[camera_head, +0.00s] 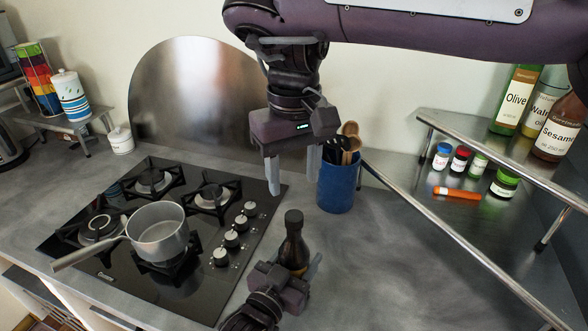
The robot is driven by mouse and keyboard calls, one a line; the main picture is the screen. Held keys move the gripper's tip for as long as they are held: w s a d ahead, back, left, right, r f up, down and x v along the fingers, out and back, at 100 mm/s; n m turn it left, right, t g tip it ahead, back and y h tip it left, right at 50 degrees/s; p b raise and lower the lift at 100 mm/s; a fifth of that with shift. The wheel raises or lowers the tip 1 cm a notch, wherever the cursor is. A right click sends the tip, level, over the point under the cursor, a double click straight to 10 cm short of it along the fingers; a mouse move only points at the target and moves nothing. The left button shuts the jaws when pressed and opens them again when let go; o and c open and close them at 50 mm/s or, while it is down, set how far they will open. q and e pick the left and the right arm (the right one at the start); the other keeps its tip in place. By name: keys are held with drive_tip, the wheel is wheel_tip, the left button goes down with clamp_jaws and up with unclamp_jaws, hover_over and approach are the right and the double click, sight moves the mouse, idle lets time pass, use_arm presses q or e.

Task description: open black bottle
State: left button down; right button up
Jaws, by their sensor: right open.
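The black bottle (293,242) is dark with a black cap and stands upright on the grey counter, just right of the hob. My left gripper (289,272) is at the bottle's lower body, on its near side. One finger shows close to the bottle's right side; the other finger and the bottle's base are hidden, so I cannot tell whether it grips. My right gripper (293,178) points down, open and empty, above the bottle cap and apart from it.
A blue utensil pot (336,188) stands behind, right of my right gripper. The black hob (140,240) with a steel pot (158,232) is at left. A metal shelf (470,128) with oil bottles and small jars is at right. The counter right of the black bottle is clear.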

sight(294, 215)
drive_tip(key=shift+f, duration=3.95)
